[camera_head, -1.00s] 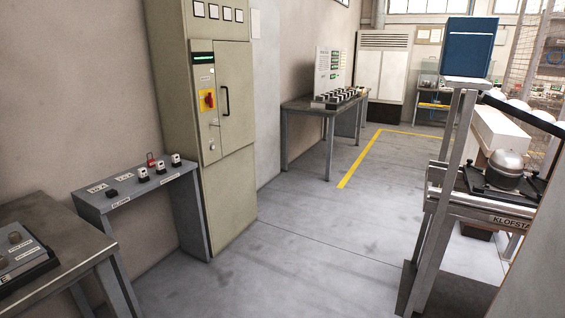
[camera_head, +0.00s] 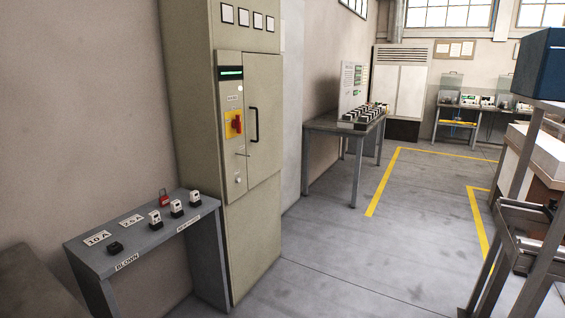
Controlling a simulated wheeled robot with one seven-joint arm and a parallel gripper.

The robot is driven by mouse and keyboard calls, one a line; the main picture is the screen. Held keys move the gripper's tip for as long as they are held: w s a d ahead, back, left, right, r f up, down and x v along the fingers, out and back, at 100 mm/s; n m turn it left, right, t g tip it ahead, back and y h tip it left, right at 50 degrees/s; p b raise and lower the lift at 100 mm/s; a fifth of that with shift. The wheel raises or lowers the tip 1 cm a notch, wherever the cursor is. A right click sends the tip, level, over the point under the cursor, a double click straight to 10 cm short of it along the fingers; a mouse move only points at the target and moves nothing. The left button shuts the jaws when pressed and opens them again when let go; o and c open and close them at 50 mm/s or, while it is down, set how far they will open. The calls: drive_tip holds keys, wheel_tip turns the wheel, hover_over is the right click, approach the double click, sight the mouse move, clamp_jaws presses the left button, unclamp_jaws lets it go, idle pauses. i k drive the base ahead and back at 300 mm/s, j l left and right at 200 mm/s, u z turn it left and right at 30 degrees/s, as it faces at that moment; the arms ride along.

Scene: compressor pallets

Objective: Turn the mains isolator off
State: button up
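The mains isolator (camera_head: 236,124) is a red rotary handle on a yellow plate. It is on the front panel of a tall beige-green electrical cabinet (camera_head: 250,220), left of centre. A green-lit strip shows above it and a small round button or lock below it. The handle's exact position is too small to read. The cabinet door beside it has a dark vertical handle (camera_head: 254,124) and looks shut. My gripper is not in view.
A grey shelf table (camera_head: 90,245) left of the cabinet bears a red padlock (camera_head: 164,198) and several small fuse holders. A bench (camera_head: 330,127) stands beyond the cabinet. A metal frame (camera_head: 510,225) stands at the right. The grey floor in front of the cabinet is clear.

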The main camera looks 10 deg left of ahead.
sight(235, 124)
drive_tip(key=i+z, duration=0.1)
drive_tip(key=i, duration=0.8)
drive_tip(key=i+j+z, duration=0.1)
drive_tip(key=i, duration=0.75)
drive_tip(key=j, duration=0.1)
